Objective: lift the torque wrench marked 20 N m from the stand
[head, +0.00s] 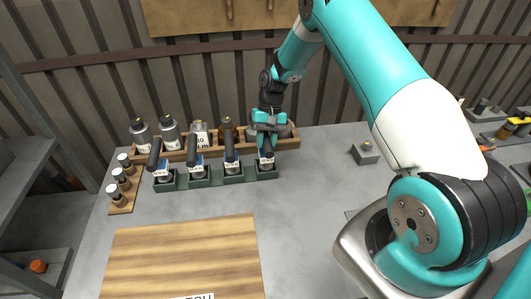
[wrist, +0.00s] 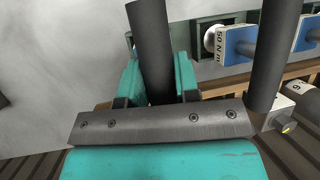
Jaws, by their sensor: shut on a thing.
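Several torque wrenches with black handles and blue-and-white labels stand in a row in a dark green stand (head: 216,180). My gripper (head: 267,134) is at the rightmost wrench (head: 267,152) in the head view. In the wrist view, the teal fingers of my gripper (wrist: 158,82) are shut on its black handle (wrist: 150,40), one on each side. The wrench still appears to be in the stand. Its label is too small to read in the head view, so I cannot tell which one is marked 20 N m. The neighbouring wrench (wrist: 237,45) reads 50 N m in the wrist view.
A wooden rack with several bottles (head: 169,132) stands just behind the stand. A small wooden rack of jars (head: 121,178) is at its left. A wooden board (head: 185,255) lies in front. A grey block (head: 365,153) sits to the right, with bare table around it.

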